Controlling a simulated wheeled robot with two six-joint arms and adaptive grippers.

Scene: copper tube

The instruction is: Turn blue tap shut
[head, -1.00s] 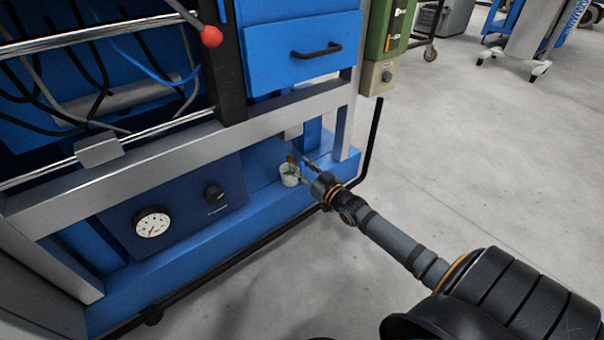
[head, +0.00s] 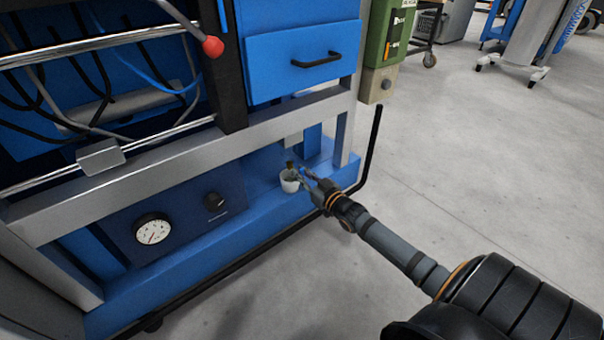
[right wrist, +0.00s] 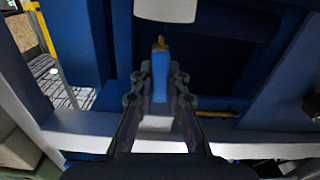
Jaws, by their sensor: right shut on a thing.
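The blue tap handle (right wrist: 160,72) stands between the two fingers of my right gripper (right wrist: 161,82) in the right wrist view, with a brass-coloured tip above it. The right gripper is shut on this handle. In the head view, my right gripper (head: 304,174) is low at the front of the blue bench, just right of a small white cup (head: 290,181). The handle is small there and largely covered by the fingers. My left gripper is not seen.
A pressure gauge (head: 152,229) and a black knob (head: 214,199) sit on the dark blue panel to the left. A grey frame bar (head: 180,150) runs above the gripper. A black bent rail (head: 372,150) stands to the right. The floor at right is open.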

